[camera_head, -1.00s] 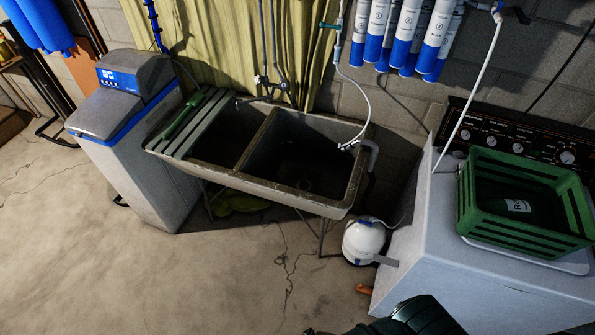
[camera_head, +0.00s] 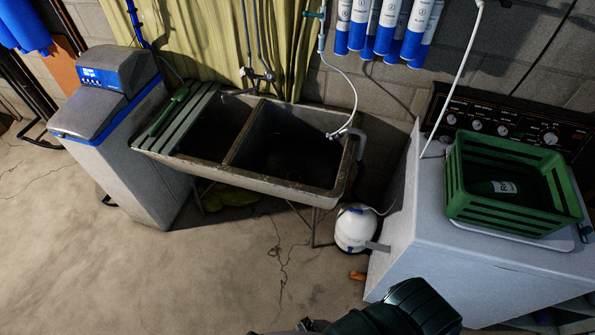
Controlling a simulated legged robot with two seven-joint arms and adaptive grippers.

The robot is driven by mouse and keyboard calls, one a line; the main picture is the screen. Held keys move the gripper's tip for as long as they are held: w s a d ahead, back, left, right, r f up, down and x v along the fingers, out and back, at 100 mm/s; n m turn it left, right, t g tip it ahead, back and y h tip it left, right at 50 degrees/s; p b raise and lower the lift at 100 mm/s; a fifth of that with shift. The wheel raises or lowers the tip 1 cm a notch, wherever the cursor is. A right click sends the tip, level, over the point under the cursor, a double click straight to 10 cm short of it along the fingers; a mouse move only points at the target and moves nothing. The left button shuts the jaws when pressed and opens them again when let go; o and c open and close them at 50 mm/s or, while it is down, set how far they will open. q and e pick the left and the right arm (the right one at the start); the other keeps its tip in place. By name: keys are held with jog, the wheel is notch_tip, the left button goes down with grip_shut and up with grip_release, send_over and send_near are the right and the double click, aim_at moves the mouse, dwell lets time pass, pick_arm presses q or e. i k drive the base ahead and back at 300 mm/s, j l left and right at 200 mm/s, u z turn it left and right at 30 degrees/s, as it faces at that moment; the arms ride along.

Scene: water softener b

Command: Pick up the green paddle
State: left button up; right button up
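The green paddle (camera_head: 169,112) lies lengthwise on the grey slatted board (camera_head: 190,122) across the left end of the double sink (camera_head: 290,185). Its handle end points up and to the right, near the curtain. Nothing touches it from above. No fingers of either gripper can be made out. Dark rounded parts at the bottom edge, right of centre, look like my own arm, well away from the paddle.
A grey softener cabinet (camera_head: 128,150) stands close left of the sink. A white washer (camera_head: 440,235) with a green crate (camera_head: 510,222) on top stands right. A small white tank (camera_head: 355,230) sits between sink and washer. The concrete floor in front is clear.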

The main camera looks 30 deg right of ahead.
aim_at(180, 95)
jog(key=i+j+z, duration=0.15)
jog(key=i+j, duration=0.6)
jog(key=i, duration=0.05)
